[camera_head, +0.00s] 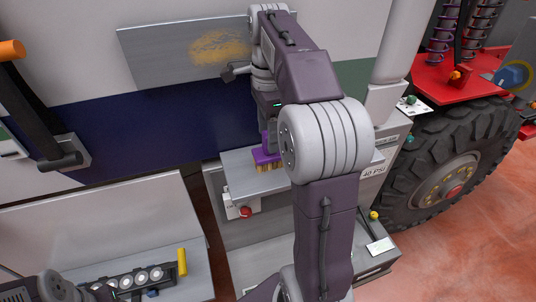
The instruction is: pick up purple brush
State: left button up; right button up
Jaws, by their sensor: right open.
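The purple brush (262,157) with tan bristles sits on the grey step (233,163) of the truck, bristles down, with its handle upward. My right arm reaches over it from the front, and its gripper (267,138) points down right at the brush handle. The jaws are open, but the arm covers part of them, and I cannot tell whether they touch the handle. The right side of the brush is hidden behind my arm. Part of my left arm shows in the bottom left corner; its gripper is not visible.
A metal panel (150,55) with a tan smear (220,46) is on the truck side. A large tyre (440,160) stands at the right. A red knob (245,212) is on the step's front.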

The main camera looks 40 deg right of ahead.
aim_at(264, 161)
jog(key=f, duration=0.1)
jog(key=s+f, duration=0.1)
jog(key=f, duration=0.1)
pick_arm(q)
jog(key=shift+s, duration=0.15)
pick_arm(e)
jog(key=shift+w+d, duration=0.15)
jog(key=shift+w, duration=0.15)
jog(key=c, duration=0.6)
jog(key=shift+s, duration=0.1)
grip_shut()
